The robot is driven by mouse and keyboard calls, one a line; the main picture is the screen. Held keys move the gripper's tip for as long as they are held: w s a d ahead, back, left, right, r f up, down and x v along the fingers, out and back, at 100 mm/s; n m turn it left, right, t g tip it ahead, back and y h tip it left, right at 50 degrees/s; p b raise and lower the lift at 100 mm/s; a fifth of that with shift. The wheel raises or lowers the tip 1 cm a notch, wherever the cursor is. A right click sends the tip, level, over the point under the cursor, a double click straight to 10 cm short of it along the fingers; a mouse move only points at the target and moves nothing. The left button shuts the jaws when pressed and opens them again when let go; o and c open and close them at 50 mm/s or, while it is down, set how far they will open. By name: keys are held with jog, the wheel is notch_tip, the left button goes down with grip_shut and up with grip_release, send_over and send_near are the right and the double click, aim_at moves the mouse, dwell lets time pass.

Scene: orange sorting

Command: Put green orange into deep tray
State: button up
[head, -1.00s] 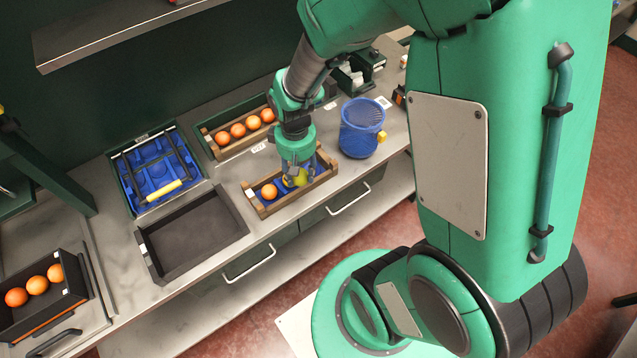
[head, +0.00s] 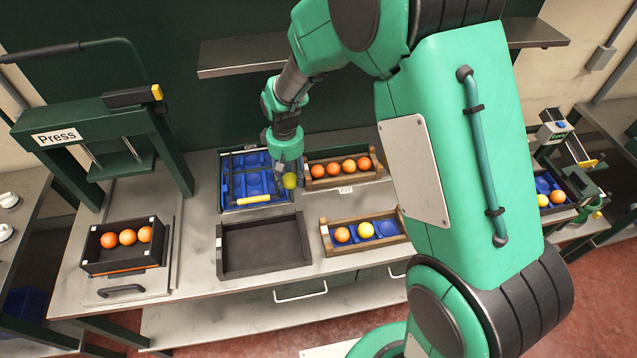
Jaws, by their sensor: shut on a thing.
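The green orange (head: 290,181) is yellow-green. It is at the fingertips of my gripper (head: 289,173), which is shut on it. They are near the right edge of the blue-lined tray (head: 236,187) and behind the black tray; the height above the counter is hard to tell. The black tray (head: 304,243), dark, walled and empty, sits at the front of the counter. I cannot tell from looks alone which tray is the deep one. The front wooden crate (head: 369,246) holds an orange (head: 342,235), a yellow fruit (head: 365,230) and bare blue lining.
A back crate (head: 347,185) holds several oranges. A black box (head: 124,265) with oranges sits under the press (head: 90,140) at left. A yellow-handled bar (head: 254,199) lies across the blue-lined tray. A shelf (head: 243,55) hangs above. The counter between the trays is clear.

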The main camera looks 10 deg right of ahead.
jog(key=w+a+r+n+p, duration=0.1)
jog(key=w+a+n+p, duration=0.15)
jog(key=a, duration=1.35)
jog(key=w+a+r+n+p, duration=0.1)
jog(key=a+p, duration=0.2)
jog(key=a, duration=1.3)
jog(key=s+a+n+p, duration=0.1)
jog(key=s+a, duration=0.3)
jog(key=a, duration=0.5)
jog(key=s+a+f+n+p, duration=0.1)
jog(key=s+a, duration=0.4)
jog(key=a, duration=0.5)
jog(key=s+a+f+n+p, duration=0.1)
jog(key=s+a, duration=0.3)
jog(key=a, duration=0.6)
jog(key=shift+s+p, duration=0.15)
jog(key=shift+p, duration=0.55)
jog(key=shift+a+f, duration=0.1)
jog(key=shift+f, duration=0.15)
